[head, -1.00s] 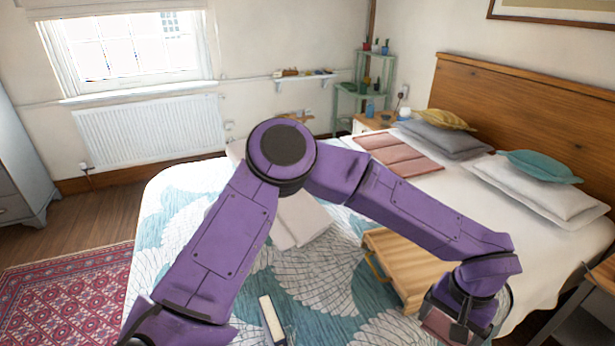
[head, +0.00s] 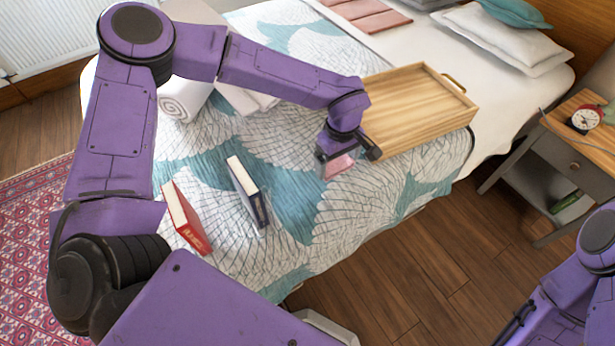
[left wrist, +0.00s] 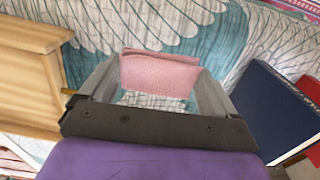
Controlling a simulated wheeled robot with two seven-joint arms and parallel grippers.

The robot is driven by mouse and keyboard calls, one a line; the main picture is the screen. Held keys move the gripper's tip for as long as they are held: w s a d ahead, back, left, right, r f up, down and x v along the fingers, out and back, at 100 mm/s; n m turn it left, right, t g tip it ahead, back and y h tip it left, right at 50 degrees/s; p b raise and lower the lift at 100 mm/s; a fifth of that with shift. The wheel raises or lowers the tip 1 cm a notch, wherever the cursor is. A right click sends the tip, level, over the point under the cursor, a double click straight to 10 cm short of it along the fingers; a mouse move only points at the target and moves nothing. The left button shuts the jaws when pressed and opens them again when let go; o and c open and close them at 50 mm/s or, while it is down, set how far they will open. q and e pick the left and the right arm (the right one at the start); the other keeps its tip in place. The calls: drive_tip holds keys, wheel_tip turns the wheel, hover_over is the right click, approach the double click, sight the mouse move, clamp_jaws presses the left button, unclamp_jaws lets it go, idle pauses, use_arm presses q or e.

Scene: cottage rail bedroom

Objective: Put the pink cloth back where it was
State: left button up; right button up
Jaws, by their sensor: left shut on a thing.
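The pink cloth (head: 339,165) is a small folded piece held in my left gripper (head: 343,158). In the left wrist view the pink cloth (left wrist: 160,72) sits between the two fingers of the left gripper (left wrist: 158,78), which are shut on it. Patterned bed cover shows beneath and beyond it. In the head view the gripper is over the teal and white bed cover (head: 290,210), by the left corner of the wooden tray (head: 415,115). I cannot tell whether the cloth touches the cover. My right gripper is not in view; only part of that arm shows at the right edge.
A rolled white towel (head: 184,100) lies farther back. A nightstand (head: 570,150) with a red clock (head: 585,119) is at the right.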

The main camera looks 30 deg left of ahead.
use_arm(q)
hover_over(308, 184)
drive_tip(key=f, duration=0.4)
drive_tip(key=f+p, duration=0.1)
drive_tip(key=f, duration=0.1)
drive_tip(key=shift+d+f, duration=0.2)
drive_tip(key=shift+d, duration=0.1)
drive_tip(key=shift+a+f, duration=0.15)
drive_tip(key=shift+f, duration=0.8)
drive_tip(key=shift+a+f, duration=0.15)
drive_tip(key=shift+f, duration=0.8)
drive_tip(key=shift+s+f, duration=0.1)
drive_tip(key=shift+f, duration=0.05)
drive_tip(key=o, duration=0.7)
wheel_tip(308, 184, up, 12)
drive_tip(key=shift+r, duration=0.25)
